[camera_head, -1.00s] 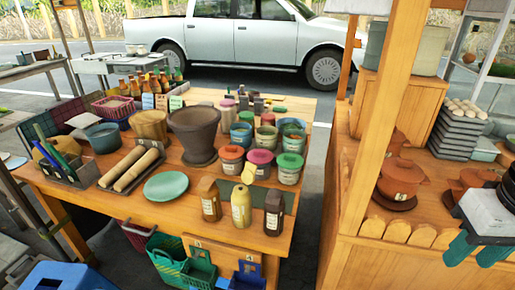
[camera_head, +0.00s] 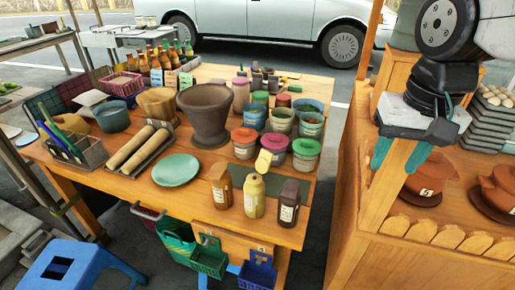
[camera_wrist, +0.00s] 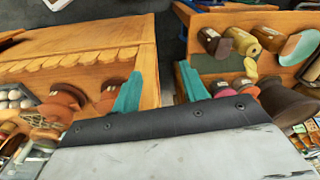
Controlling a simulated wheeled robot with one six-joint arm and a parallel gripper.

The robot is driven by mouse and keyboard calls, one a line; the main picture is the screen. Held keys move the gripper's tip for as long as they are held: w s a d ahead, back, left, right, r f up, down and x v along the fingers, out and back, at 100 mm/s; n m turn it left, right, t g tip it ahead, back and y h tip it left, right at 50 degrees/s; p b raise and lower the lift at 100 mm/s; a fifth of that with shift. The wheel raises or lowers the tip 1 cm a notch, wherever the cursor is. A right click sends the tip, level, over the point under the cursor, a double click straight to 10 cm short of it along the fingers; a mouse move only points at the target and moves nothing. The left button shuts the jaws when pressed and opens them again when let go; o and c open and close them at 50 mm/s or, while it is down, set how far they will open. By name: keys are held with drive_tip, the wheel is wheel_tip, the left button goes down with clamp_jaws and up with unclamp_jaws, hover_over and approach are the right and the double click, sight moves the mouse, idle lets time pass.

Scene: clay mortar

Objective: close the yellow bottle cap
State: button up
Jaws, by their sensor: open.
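The yellow bottle (camera_head: 254,199) stands upright near the front edge of the wooden table. Its yellow cap (camera_head: 263,160) is flipped up, tilted above the bottle's top. An orange-brown bottle (camera_head: 219,187) stands to its left and a dark brown bottle (camera_head: 288,204) to its right, both with caps on. My gripper (camera_head: 397,158) is open and empty, with teal fingers, well to the right of the bottles and in front of the wooden stall. In the wrist view my gripper (camera_wrist: 161,88) is apart from the bottles, and the raised cap (camera_wrist: 250,68) shows at upper right.
Lidded jars (camera_head: 275,148) stand just behind the bottles, and a large clay mortar (camera_head: 207,112) is farther left. A green plate (camera_head: 176,170) lies left of the bottles. The wooden stall (camera_head: 372,190) with clay pots is at right. A gap separates it from the table.

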drive_tip(key=w+a+m, duration=0.3)
drive_tip(key=w+a, duration=0.5)
drive_tip(key=w, duration=0.3)
drive_tip(key=m+g, duration=0.1)
drive_tip(key=m, duration=0.2)
hover_over(267, 152)
wheel_tip(267, 152, down, 6)
drive_tip(key=shift+w+a+r, duration=0.1)
drive_tip(key=shift+r, duration=0.05)
wheel_tip(267, 152, down, 7)
drive_tip(key=shift+r, duration=0.1)
drive_tip(key=shift+f, duration=0.3)
clamp_jaws()
